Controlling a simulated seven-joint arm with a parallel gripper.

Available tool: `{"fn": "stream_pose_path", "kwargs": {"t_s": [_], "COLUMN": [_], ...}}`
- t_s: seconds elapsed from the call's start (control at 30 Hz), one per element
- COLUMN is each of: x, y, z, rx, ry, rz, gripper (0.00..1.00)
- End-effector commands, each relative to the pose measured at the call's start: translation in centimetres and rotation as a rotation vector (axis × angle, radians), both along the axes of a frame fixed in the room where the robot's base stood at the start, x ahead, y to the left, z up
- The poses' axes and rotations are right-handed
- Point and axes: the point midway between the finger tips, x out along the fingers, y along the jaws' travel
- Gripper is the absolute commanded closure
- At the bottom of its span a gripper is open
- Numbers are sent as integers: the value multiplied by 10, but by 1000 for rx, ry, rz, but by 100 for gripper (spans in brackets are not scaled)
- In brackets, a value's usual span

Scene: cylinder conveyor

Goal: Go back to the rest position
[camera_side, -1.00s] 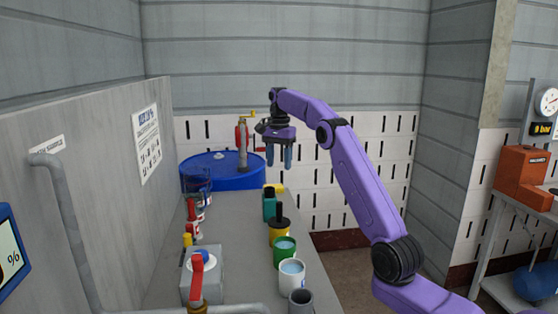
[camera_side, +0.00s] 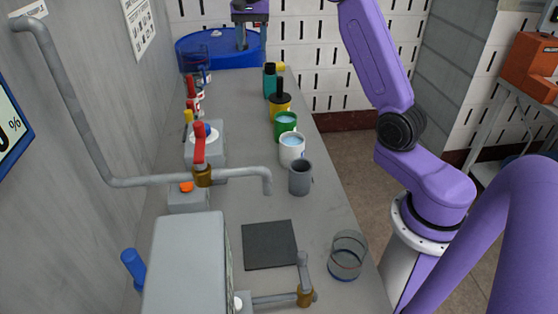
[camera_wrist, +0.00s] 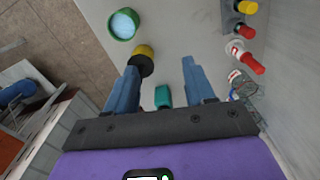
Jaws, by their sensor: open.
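My gripper (camera_side: 251,32) is open at the top edge of the side view, partly cut off, in front of the right part of the blue barrel (camera_side: 192,56). In the wrist view, its two blue fingers (camera_wrist: 159,66) are spread, with nothing between them. Beyond the fingers lie a yellow and black container (camera_wrist: 142,61) and a teal bottle (camera_wrist: 163,96), both apart from the fingers as far as I can tell. The purple arm above and to the right is mine.
On the bench stand a green cup (camera_side: 286,124), a white cup (camera_side: 292,148), a grey mug (camera_side: 300,178) and a clear glass (camera_side: 347,256). A black mat (camera_side: 269,245) lies in front. A grey pipe with a red valve handle (camera_side: 199,143) crosses the left side. Several small bottles line the left.

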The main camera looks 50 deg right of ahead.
Motion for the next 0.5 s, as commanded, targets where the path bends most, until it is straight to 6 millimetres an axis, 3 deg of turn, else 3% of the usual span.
{"fn": "stream_pose_path", "kwargs": {"t_s": [0.03,0.2,0.37,0.5], "x": [-7,-36,-77,-121], "y": [22,85,135,169], "z": [0,-4,-11,-20], "rx": [0,-1,-2,-2], "ry": [-1,-5,-7,-11], "rz": [83,350,603,823], "gripper": [46,46,46,46]}}
